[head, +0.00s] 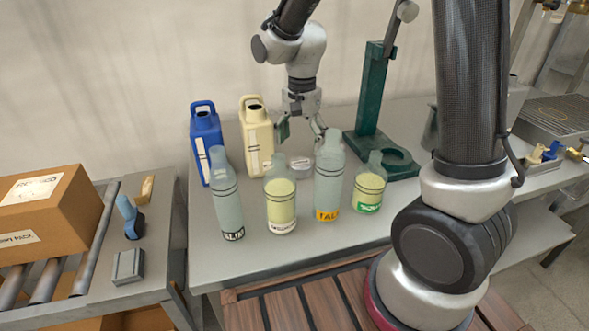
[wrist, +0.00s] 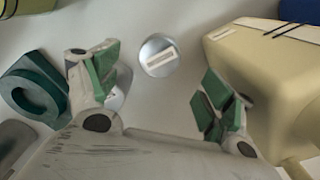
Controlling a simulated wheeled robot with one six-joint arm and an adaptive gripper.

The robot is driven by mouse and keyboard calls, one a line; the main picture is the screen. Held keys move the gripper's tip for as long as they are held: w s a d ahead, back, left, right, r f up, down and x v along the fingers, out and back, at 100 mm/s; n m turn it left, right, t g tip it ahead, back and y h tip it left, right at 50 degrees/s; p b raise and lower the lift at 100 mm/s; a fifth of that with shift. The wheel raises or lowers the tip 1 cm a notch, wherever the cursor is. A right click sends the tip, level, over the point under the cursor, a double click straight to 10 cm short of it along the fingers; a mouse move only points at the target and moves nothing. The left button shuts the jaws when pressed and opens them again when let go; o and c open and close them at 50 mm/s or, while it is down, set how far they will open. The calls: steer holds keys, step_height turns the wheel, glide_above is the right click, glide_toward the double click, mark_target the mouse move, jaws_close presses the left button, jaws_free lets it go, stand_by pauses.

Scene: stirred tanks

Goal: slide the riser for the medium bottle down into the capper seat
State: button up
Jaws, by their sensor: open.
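A short round metal riser (wrist: 158,55) with a white label stands on the table, seen from above in the wrist view; its label is too small to read. In the head view a riser (head: 300,163) shows behind the bottles. Another pale round piece (wrist: 118,96) is partly hidden behind a finger in the wrist view. The green capper (head: 371,100) has a ring-shaped seat (head: 398,155) at its base; the seat (wrist: 22,95) also shows at the wrist view's left. My gripper (head: 302,132) is open and empty above the table, the labelled riser lying beyond its fingertips (wrist: 160,85).
Slim (head: 228,205), yellow-filled (head: 281,208), tall (head: 328,185) and squat (head: 368,190) bottles stand along the front. A blue jug (head: 205,135) and a cream jug (head: 254,140) stand left of my gripper. A roller conveyor with a carton (head: 45,215) is at far left.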

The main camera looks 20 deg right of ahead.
mark_target(301, 163)
step_height(301, 163, down, 8)
steer(key=c, duration=1.2)
